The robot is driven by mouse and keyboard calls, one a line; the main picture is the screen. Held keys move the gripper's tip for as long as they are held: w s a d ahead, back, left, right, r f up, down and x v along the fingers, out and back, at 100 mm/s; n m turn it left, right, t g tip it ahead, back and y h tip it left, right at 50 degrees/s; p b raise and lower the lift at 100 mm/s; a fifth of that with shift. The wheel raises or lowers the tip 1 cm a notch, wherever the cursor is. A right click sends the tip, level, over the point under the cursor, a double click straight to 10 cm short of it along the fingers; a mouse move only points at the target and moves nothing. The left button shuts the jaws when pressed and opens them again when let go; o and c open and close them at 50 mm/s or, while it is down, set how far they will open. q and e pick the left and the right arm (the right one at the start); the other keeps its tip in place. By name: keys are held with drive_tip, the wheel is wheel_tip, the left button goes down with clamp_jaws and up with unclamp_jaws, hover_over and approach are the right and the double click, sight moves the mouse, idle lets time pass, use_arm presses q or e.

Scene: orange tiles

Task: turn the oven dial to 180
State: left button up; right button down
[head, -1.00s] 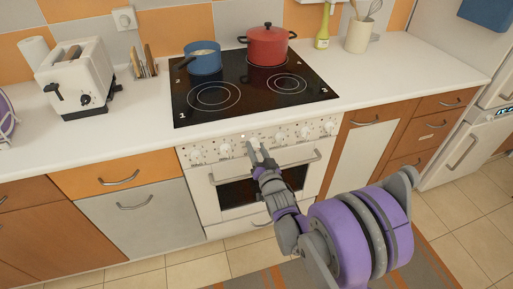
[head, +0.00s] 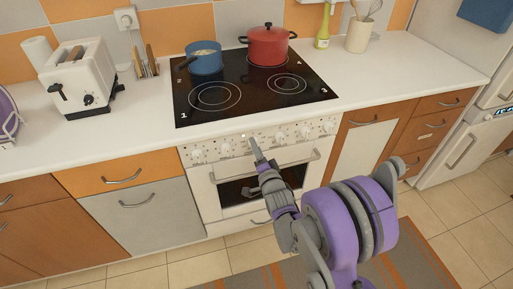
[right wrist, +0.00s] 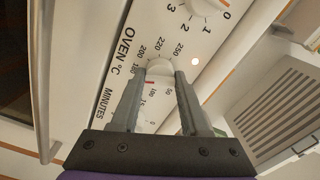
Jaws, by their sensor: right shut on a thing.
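The oven dial (right wrist: 159,68) is a white knob on the cooker's front panel, under the lettering OVEN °C in the right wrist view. Numbers including 180, 200, 220 and 250 ring it. A red mark shows by the knob's lower edge, on the side of the 100 and 150 numbers; the exact setting is hard to read. My right gripper (right wrist: 161,80) is shut on the dial, one grey finger on each side, and hides part of the scale. In the head view my right gripper (head: 255,148) reaches the panel's middle. My left gripper is not in view.
A lit lamp (right wrist: 195,61) is beside the dial. Neighbouring knobs (head: 281,139) line the panel. The oven door handle (head: 306,163) runs just below. A blue pot (head: 205,61) and a red pot (head: 267,47) stand on the black hob (head: 240,100).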

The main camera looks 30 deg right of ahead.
drive_tip(key=shift+m, duration=0.3)
drive_tip(key=shift+c, duration=2)
unclamp_jaws()
drive_tip(key=v, duration=1.1)
